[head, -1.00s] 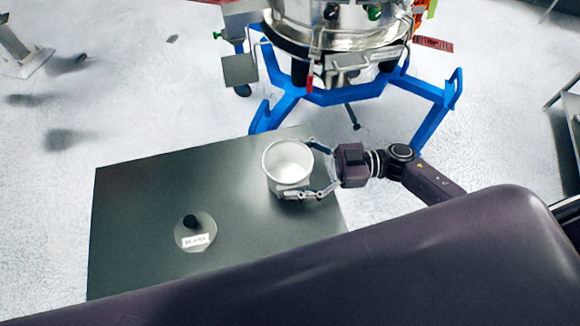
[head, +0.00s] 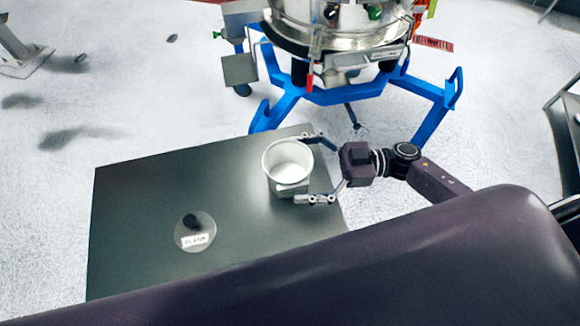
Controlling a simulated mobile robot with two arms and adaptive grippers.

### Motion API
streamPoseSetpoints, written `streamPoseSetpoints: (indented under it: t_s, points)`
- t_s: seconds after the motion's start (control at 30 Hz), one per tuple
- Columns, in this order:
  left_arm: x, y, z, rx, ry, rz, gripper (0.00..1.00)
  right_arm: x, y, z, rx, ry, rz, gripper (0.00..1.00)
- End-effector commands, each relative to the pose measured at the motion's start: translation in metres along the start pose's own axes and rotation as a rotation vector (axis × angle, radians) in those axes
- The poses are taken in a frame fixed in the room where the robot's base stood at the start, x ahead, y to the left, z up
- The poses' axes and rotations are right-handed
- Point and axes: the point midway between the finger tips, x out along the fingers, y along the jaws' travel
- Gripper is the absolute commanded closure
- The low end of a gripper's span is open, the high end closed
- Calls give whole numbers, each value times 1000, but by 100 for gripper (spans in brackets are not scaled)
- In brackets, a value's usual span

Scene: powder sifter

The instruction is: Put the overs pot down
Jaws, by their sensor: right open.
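The overs pot (head: 286,174) is a white, open-topped pot. It stands upright on the dark table (head: 140,210), near its right end. My right gripper (head: 319,168) is open at the right side of the pot, with one finger behind it and one in front. The fingers look spread apart from the pot wall; whether the front fingertip still touches it is hard to tell. My left gripper is not in view.
A clear round disc with a black knob and a label (head: 195,232) lies on the table's left part. The steel sifter on its blue frame (head: 340,95) stands behind the table. The tabletop between disc and pot is clear.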

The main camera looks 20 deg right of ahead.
Motion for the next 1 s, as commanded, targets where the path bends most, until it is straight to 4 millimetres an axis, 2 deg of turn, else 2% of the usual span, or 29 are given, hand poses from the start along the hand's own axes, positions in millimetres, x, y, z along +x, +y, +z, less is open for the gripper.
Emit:
streamPoseSetpoints:
  t_s: [0.03,0.3,0.5,0.67,1.0]
  points:
    - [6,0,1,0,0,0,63,-11,0,5,0,-6,0,1]
    - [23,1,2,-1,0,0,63,-70,0,5,1,-7,0,1]
    - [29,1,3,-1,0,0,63,-99,0,3,1,-4,0,1]
    - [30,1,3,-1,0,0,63,-108,0,1,-1,-1,-1,1]
    - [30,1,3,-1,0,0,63,-108,0,0,-1,0,0,1]
